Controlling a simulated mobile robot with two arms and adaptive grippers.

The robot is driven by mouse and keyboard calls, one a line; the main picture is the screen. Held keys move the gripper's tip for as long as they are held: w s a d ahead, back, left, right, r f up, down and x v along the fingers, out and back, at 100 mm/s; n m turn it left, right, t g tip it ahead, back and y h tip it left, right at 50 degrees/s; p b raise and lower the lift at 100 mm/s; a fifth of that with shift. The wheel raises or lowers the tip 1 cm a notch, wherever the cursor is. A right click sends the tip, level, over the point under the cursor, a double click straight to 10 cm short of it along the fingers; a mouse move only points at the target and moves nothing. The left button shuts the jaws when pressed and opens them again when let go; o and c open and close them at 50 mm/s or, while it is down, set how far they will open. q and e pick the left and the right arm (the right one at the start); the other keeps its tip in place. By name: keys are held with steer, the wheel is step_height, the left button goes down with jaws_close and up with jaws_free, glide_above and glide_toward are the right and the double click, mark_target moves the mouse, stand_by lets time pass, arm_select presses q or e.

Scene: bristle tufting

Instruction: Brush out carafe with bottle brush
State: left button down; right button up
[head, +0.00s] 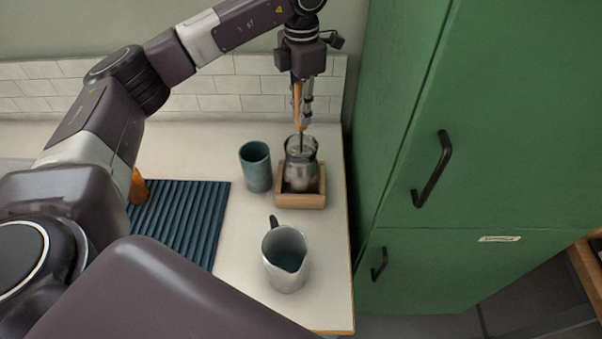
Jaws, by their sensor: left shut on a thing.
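The glass carafe (301,170) stands upright in a small wooden tray (301,201) near the right edge of the counter. My left gripper (303,114) is above the carafe, pointing down. It is shut on the orange handle of the bottle brush (297,93). The brush's thin dark stem reaches down into the carafe mouth. The bristle end looks to be inside the carafe, but its outline is unclear through the glass. My right gripper is not in view.
A teal cup (256,166) stands just left of the tray. A grey pitcher (286,258) stands nearer the front. A green cabinet (480,120) borders the right side.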

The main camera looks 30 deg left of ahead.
arm_select(q)
steer(key=shift+w, duration=0.1)
steer(key=shift+r+p, duration=1.75)
steer(key=shift+r, duration=0.85)
steer(key=shift+f+b, duration=1.7)
steer(key=shift+f, duration=0.95)
steer(key=shift+s, duration=0.2)
steer(key=shift+s+d+r, duration=0.1)
steer(key=shift+s+d, duration=0.1)
steer(key=shift+s, duration=0.05)
steer(key=shift+r, duration=0.2)
step_height(320, 180, up, 19)
steer(key=p, duration=1.3)
steer(key=shift+f, duration=0.2)
